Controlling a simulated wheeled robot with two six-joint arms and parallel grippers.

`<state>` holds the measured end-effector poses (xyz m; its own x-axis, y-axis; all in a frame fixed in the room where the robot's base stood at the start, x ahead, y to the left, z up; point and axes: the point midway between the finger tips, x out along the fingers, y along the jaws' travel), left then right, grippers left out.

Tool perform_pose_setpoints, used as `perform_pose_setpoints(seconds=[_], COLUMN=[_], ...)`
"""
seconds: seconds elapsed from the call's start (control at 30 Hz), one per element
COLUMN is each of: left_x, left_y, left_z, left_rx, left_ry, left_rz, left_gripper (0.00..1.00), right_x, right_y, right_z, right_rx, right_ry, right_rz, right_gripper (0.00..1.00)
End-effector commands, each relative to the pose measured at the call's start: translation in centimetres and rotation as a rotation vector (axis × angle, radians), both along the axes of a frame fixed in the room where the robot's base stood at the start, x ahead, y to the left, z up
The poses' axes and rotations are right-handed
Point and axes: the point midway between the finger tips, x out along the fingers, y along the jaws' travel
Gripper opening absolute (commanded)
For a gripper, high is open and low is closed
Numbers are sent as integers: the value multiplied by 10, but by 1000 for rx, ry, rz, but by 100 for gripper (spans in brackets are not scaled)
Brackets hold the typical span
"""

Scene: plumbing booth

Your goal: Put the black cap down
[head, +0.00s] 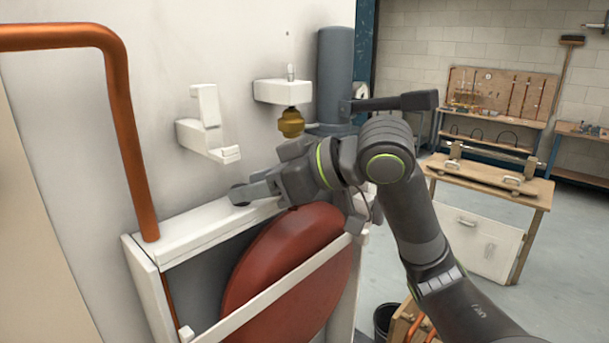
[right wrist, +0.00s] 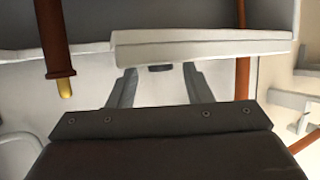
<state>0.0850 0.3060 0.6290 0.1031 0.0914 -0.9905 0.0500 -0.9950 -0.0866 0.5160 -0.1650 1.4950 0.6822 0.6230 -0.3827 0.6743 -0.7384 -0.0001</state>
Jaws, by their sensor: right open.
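The black cap (head: 238,195) appears as a small dark shape on the white ledge (head: 205,228), at the tips of my right gripper (head: 262,186). In the right wrist view, a dark piece that looks like the cap (right wrist: 160,68) lies between the spread fingers (right wrist: 157,80), with a gap on each side. My right gripper is open and low over the ledge. The cap's underside is hidden, so its full contact with the ledge cannot be seen. My left gripper is not in view.
A copper pipe (head: 128,140) rises at the ledge's left end. A red round tank (head: 285,265) sits in the white frame below. A white bracket (head: 208,128), a brass fitting (head: 291,122) and a grey cylinder (head: 334,75) are near the arm. A wooden bench (head: 490,180) stands right.

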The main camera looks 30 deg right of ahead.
Motion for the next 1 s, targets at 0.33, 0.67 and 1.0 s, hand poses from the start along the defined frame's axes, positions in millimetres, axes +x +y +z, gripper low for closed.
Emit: perform_pose_setpoints(seconds=[0.33,0.67,1.0], left_x=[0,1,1], left_y=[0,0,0], left_z=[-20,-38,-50], left_rx=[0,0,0], left_ry=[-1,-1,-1], left_rz=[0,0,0], left_gripper=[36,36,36], right_x=[-26,-49,-66], right_y=[-25,-46,-60], right_z=[12,25,35], right_rx=[-4,-3,-3], right_ry=[-4,-3,-1], right_rz=[-3,-4,-1], right_gripper=[46,46,46])
